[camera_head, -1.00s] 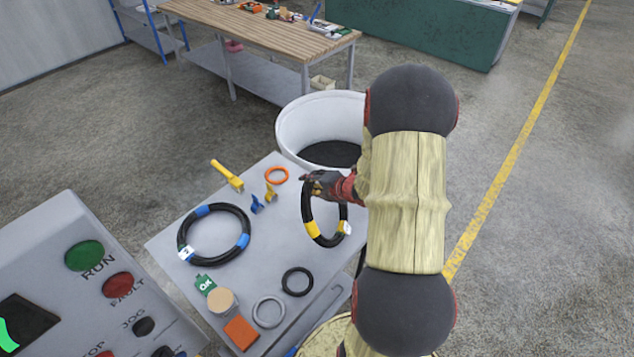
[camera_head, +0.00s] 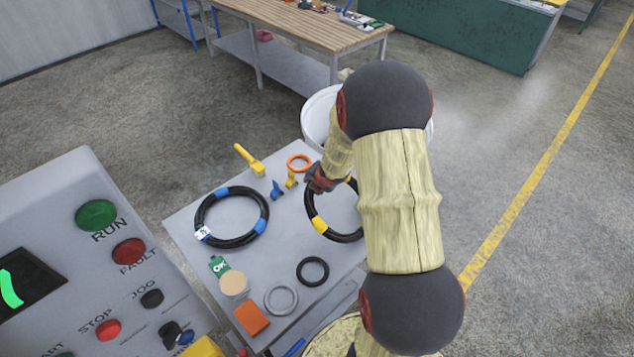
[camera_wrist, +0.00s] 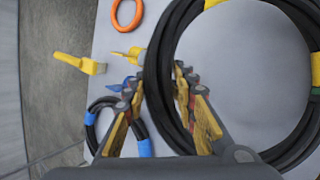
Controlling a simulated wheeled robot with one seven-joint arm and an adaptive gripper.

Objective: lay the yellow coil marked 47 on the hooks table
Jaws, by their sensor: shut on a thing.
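The black hose coil with yellow bands (camera_head: 318,224) is over the right part of the grey table (camera_head: 290,235). It looks nearly flat there; I cannot tell whether all of it touches the top. My gripper (camera_head: 318,180) is shut on its upper-left side. In the wrist view, the fingers (camera_wrist: 157,90) close on the black hose (camera_wrist: 160,50), and yellow bands show farther along the ring. My arm hides the coil's right side in the head view, and no readable number shows on it.
A blue-banded coil (camera_head: 263,225) lies at the left. An orange ring (camera_head: 299,163), yellow tool (camera_head: 249,160), black ring (camera_head: 313,271), grey ring (camera_head: 281,298) and orange block (camera_head: 251,318) also occupy the top. A white tub (camera_head: 318,115) stands behind, a control panel (camera_head: 70,290) at left.

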